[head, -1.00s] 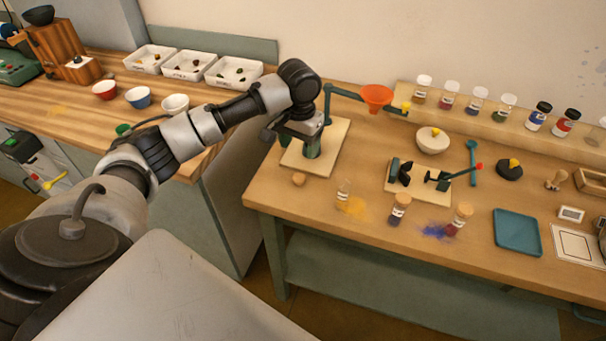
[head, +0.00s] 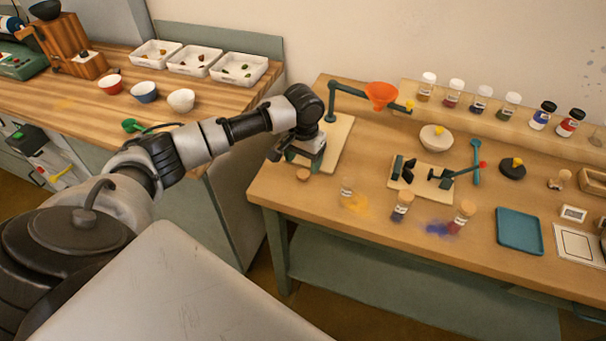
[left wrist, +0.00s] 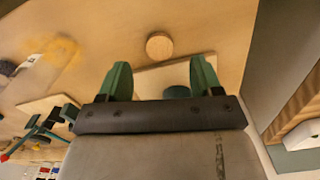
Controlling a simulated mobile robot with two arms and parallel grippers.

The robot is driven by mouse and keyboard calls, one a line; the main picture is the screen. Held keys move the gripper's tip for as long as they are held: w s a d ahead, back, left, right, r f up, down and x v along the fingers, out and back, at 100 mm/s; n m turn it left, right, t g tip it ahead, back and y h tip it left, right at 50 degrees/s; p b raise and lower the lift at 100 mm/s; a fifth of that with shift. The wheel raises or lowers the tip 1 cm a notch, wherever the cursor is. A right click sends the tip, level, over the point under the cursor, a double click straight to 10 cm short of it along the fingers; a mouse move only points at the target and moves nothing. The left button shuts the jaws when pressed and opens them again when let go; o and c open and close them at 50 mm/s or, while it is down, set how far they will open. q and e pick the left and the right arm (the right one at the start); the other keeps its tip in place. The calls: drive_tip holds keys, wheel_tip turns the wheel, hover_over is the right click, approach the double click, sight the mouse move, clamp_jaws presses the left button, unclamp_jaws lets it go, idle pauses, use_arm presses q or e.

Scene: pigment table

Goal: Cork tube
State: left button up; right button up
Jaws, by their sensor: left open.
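A small round cork (head: 303,175) lies on the workbench near its left front edge. In the left wrist view the cork (left wrist: 159,45) lies just beyond the fingertips, roughly midway between them. My left gripper (head: 302,160) is open and empty above the bench, just behind the cork; its green fingers (left wrist: 162,78) show spread apart. An uncorked glass tube (head: 346,189) stands right of the cork beside spilled yellow powder. A corked tube with dark contents (head: 402,207) and a corked tube with red contents (head: 461,217) stand farther right. My right gripper is not in view.
A funnel stand with an orange funnel (head: 381,94) rises behind my left gripper on a pale board (head: 338,140). Another board (head: 430,188) with a dark holder lies behind the tubes. A blue tray (head: 519,232) lies at right. A wooden counter (head: 85,88) stands at left.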

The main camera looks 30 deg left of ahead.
sight(303, 173)
use_arm(q)
drive_tip(key=shift+s+f+p, duration=0.15)
drive_tip(key=shift+f+p, duration=0.2)
drive_tip(key=shift+f, duration=1.95)
drive_tip(key=c, duration=1)
